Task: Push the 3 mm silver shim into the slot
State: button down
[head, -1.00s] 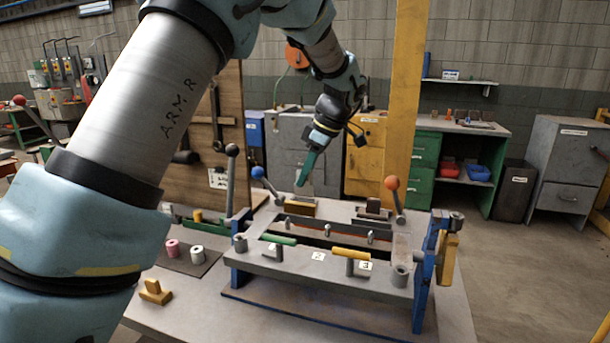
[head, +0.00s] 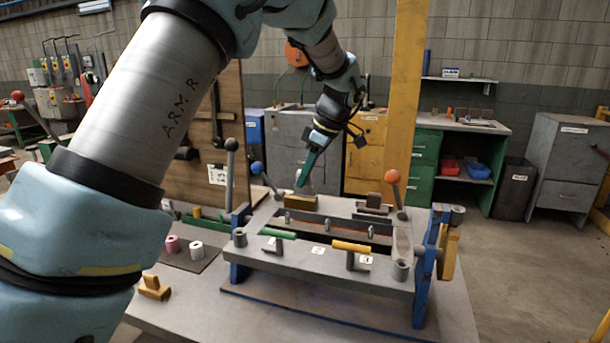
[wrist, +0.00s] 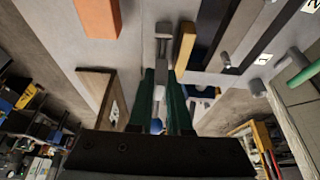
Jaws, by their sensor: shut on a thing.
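My gripper (head: 303,182) has teal fingers that point down, above the back edge of the grey fixture in the head view. In the wrist view its fingers (wrist: 158,75) are close together around a narrow silver-grey piece (wrist: 162,62), which looks like the silver shim; its edges are hard to make out. In the head view the piece is too small to see at the fingertips. The fixture (head: 320,261) has a long dark slot between its front and rear beams, with several small grey pins along it. My gripper is apart from the slot, behind and above it.
Levers with a blue knob (head: 257,168), a dark knob (head: 232,144) and an orange knob (head: 392,177) rise around the fixture. A yellow block (head: 300,202) lies on its rear part. Pink and white spools (head: 196,248) stand at left. A yellow post (head: 406,90) stands behind.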

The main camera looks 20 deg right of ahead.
jog(key=shift+f+b, duration=0.55)
jog(key=shift+f, duration=0.3)
jog(key=c, duration=0.8)
grip_release()
jog(key=shift+o, duration=0.2)
jog(key=b+v, duration=0.2)
jog(key=v, duration=0.9)
jog(key=shift+f, duration=0.1)
